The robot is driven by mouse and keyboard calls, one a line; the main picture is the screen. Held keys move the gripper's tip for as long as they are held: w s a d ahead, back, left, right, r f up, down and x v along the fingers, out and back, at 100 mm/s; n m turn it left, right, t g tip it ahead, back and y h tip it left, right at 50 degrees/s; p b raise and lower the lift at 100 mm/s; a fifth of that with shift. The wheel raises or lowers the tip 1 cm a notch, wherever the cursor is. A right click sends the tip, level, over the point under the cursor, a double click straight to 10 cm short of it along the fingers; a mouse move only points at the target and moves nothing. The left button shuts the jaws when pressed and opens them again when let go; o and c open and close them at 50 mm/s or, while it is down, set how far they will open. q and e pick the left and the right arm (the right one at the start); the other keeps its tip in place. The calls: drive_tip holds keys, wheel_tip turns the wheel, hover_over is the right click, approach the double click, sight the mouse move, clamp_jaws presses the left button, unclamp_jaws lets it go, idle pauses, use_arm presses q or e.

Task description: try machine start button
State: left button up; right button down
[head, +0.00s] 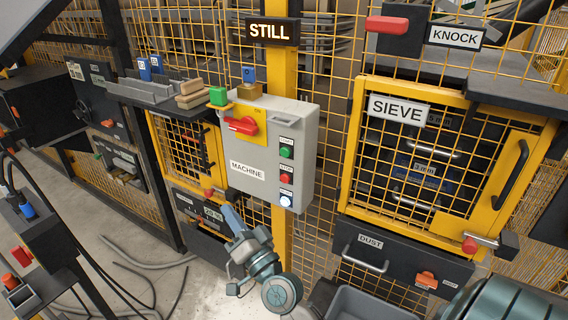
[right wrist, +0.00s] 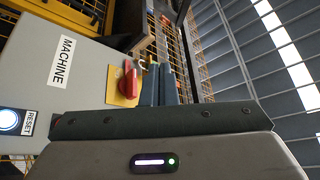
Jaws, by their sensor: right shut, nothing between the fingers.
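The grey machine control box (head: 265,120) hangs on the yellow post in the head view, labelled MACHINE. On its right side are a green button (head: 286,153), a red button (head: 285,178) and a lit white button (head: 285,201); the small labels above the upper two are hard to read. In the right wrist view the lit button (right wrist: 9,120) is labelled RESET; the green button is not seen there. My right gripper (head: 231,214) is shut and empty, below and left of the box, apart from the buttons. Its fingers (right wrist: 160,84) point upward. My left gripper is out of view.
The sign (head: 272,31) reads STILL. The SIEVE cage door (head: 430,160) stands right. Hoses (head: 150,270) lie on the floor.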

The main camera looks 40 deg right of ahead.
sight(285, 152)
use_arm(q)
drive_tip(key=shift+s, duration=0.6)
use_arm(e)
drive_tip(key=w+d+r+m+g+h, duration=0.1)
drive_tip(key=d+r+m+h, duration=0.3)
drive_tip(key=d+m+h, duration=0.4)
drive_tip(key=m+g+h, duration=0.1)
drive_tip(key=m+h, duration=0.5)
drive_tip(key=shift+w+d+m, duration=0.15)
drive_tip(key=shift+w+m, duration=0.15)
drive_tip(key=shift+w, duration=0.05)
use_arm(q)
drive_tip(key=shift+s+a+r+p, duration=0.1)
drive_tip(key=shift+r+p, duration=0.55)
drive_tip(key=shift+p, duration=0.1)
use_arm(e)
drive_tip(key=w+d, duration=0.3)
drive_tip(key=d, duration=0.5)
drive_tip(key=shift+w, duration=0.2)
